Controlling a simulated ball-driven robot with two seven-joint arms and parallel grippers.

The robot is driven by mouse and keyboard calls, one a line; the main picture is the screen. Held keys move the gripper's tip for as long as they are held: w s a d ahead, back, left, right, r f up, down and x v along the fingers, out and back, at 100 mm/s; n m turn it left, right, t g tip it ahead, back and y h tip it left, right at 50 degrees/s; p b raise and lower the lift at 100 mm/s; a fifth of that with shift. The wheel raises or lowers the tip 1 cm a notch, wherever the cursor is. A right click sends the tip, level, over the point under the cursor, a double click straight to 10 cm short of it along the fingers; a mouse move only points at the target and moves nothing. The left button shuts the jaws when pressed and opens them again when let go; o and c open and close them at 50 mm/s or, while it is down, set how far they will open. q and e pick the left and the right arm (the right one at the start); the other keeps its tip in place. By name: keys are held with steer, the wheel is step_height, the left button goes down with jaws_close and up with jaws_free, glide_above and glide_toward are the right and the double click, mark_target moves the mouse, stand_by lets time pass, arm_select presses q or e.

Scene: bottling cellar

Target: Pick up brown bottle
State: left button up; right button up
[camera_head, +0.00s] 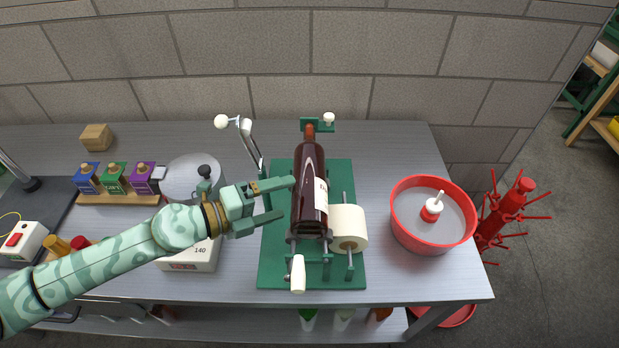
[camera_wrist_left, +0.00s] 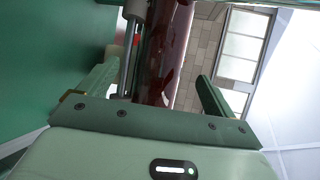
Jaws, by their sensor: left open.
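The brown bottle (camera_head: 308,183) lies on the green labelling stand (camera_head: 272,262), its neck toward the wall and a pale label on its right side. My left gripper (camera_head: 288,199) is open, with its fingers pointing right at the bottle's left side. In the left wrist view the bottle (camera_wrist_left: 168,50) shows ahead, across the gap between the open fingers (camera_wrist_left: 152,88). Whether the fingers touch the bottle cannot be told. My right gripper is in neither view.
A label roll (camera_head: 348,224) sits on the stand, right of the bottle. A white-knobbed lever (camera_head: 222,122) rises at the stand's left. A red basin (camera_head: 402,228) stands at the right. A scale (camera_head: 196,256) and a rack of colored blocks (camera_head: 115,198) are at the left.

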mark_target(296, 191)
arm_select(q)
steer(key=x, duration=0.5)
steer(key=shift+w, duration=0.3)
steer(key=shift+s+a, duration=0.1)
jaws_close()
steer(key=shift+r, duration=0.25)
